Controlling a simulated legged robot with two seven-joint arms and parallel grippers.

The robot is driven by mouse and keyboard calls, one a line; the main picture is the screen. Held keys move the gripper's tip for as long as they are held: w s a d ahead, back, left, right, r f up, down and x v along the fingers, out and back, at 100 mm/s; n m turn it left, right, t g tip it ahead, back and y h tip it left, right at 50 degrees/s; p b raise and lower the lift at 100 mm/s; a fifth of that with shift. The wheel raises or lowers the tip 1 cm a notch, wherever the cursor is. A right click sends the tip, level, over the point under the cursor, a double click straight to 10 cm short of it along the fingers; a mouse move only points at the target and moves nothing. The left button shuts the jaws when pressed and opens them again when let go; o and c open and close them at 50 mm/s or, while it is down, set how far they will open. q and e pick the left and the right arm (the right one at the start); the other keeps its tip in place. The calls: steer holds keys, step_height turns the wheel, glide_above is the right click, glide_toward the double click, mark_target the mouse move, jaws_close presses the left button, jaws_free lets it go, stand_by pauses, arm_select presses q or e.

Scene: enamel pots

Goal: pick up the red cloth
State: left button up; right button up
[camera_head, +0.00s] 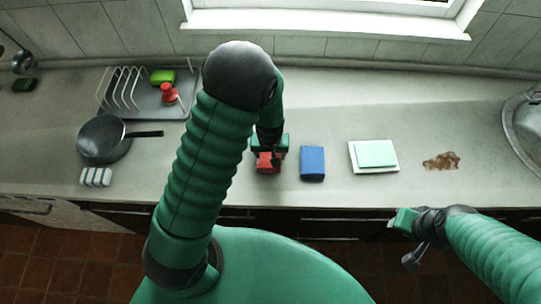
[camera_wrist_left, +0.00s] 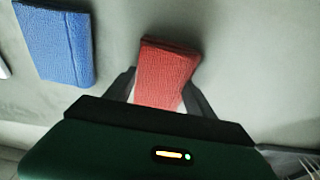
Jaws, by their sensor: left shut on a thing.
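The red cloth (camera_head: 268,164) is a folded rectangle on the counter, partly hidden under my left gripper in the head view. In the left wrist view the red cloth (camera_wrist_left: 166,75) sits between the two dark fingers of my left gripper (camera_wrist_left: 168,92). The left gripper (camera_head: 268,156) is shut on the cloth. I cannot tell whether the cloth is clear of the counter. My right gripper (camera_head: 397,238) is at the lower right, in front of the counter's edge and away from the cloth; its finger gap is unclear.
A blue folded cloth (camera_head: 312,163) lies just right of the red one, also in the left wrist view (camera_wrist_left: 58,45). Further right are a green pad on a white tray (camera_head: 391,169), a brown spill (camera_head: 441,161) and a sink (camera_head: 522,125). A pan (camera_head: 102,141) and dish rack (camera_head: 150,104) stand left.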

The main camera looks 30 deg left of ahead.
mark_target(271, 156)
arm_select(q)
steer(key=shift+a, duration=0.1)
steer(key=c, duration=0.4)
steer(key=shift+d, duration=0.25)
steer(key=shift+r, duration=0.3)
steer(key=r, duration=0.2)
steer(key=shift+s+d+r+b, duration=0.25)
steer(key=shift+s+r+b, duration=0.05)
steer(key=shift+s+r, duration=0.1)
steer(key=s+d, duration=0.2)
steer(key=s, duration=0.1)
steer(key=s+d+r, duration=0.1)
steer(key=s, duration=0.2)
steer(key=s+d, duration=0.2)
steer(key=s, duration=0.2)
steer(key=shift+d+r, duration=0.2)
steer(key=shift+d, duration=0.15)
steer(key=s+p, duration=0.1)
steer(key=p, duration=0.3)
steer(key=s+d+p, duration=0.1)
steer(key=p, duration=0.3)
steer(key=shift+s+d+r, duration=0.1)
steer(key=shift+s+r, duration=0.05)
steer(key=shift+r, duration=0.15)
steer(key=shift+s+d+f+p, duration=0.15)
steer(key=shift+s+p, duration=0.25)
steer(key=shift+p, duration=0.2)
